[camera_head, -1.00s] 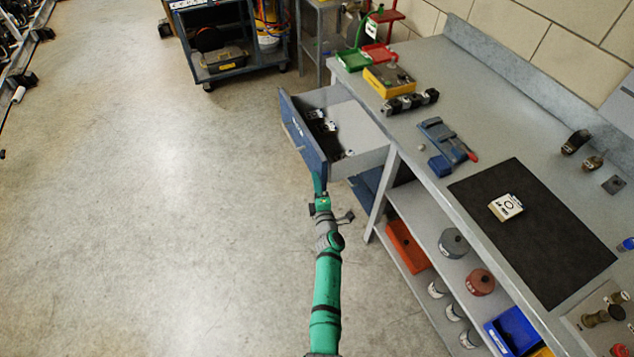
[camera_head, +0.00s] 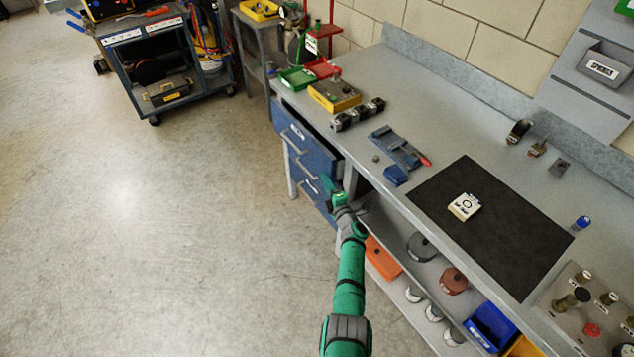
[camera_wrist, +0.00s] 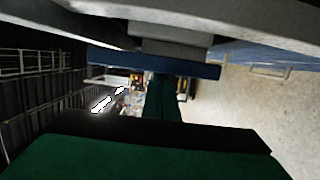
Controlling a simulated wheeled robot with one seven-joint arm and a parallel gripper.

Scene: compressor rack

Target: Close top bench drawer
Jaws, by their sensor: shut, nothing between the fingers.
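The top bench drawer (camera_head: 310,145) has a blue front with a pale handle and label, under the left end of the grey workbench. It stands out only slightly, with a narrow dark gap behind its upper edge towards the right end. My gripper (camera_head: 328,188) is shut and empty, low by the right end of the drawer front; whether it touches is unclear. In the wrist view, my green gripper (camera_wrist: 160,100) points ahead below a blue panel edge (camera_wrist: 150,62). A lower blue drawer (camera_head: 310,182) sits beneath the top one.
The workbench top (camera_head: 440,125) carries a yellow box (camera_head: 334,96), a blue vise-like tool (camera_head: 398,152) and a black mat (camera_head: 490,225). An open shelf right of the drawers holds an orange bin (camera_head: 382,258) and several cans. A tool cart (camera_head: 160,70) stands back left. The floor at left is clear.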

